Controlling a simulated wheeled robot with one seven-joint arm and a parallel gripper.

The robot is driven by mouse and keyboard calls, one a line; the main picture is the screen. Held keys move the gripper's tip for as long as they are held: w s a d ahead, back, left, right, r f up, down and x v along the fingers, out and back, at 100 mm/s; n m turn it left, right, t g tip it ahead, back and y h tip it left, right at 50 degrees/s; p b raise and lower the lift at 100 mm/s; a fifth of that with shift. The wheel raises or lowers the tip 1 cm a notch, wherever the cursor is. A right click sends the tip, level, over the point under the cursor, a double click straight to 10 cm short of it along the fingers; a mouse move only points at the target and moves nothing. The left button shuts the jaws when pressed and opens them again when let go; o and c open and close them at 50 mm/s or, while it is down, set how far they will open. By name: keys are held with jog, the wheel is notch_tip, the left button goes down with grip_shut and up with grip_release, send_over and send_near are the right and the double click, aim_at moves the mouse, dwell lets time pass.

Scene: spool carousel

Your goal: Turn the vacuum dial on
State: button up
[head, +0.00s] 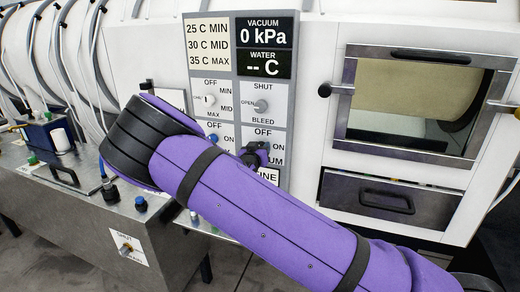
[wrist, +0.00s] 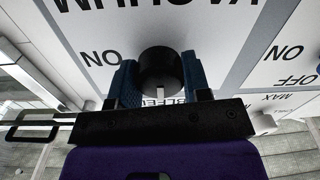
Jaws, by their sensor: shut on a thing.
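The vacuum dial (wrist: 160,68) is a round black knob on a grey-and-white control panel (head: 236,100). The wrist view shows it upside down, with a white mark at the knob's lower edge, on the side away from the VACUUM lettering. The ON label is left of the knob there. In the head view the dial is largely hidden by my gripper (head: 257,156), under an OFF label with ON to its right. My gripper (wrist: 160,85) has its blue fingers on either side of the knob and is shut on it. The vacuum display (head: 264,33) reads 0 kPa.
Other dials sit close by: a white temperature dial (head: 209,100) and a grey SHUT/BLEED dial (head: 261,105). A windowed door (head: 350,140) and a drawer (head: 388,199) are at right. A metal bench (head: 90,215) with fittings is at left.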

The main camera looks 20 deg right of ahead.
jog(key=shift+m, duration=0.3)
jog(key=m, duration=0.4)
jog(key=shift+d, duration=0.1)
jog(key=m, duration=0.9)
jog(key=shift+s+m+h, duration=0.1)
jog(key=shift+m+h, duration=0.2)
jog(key=shift+f+m, duration=0.15)
jog(key=shift+m, duration=1.85)
jog(key=o, duration=0.9)
jog(key=shift+o, duration=0.2)
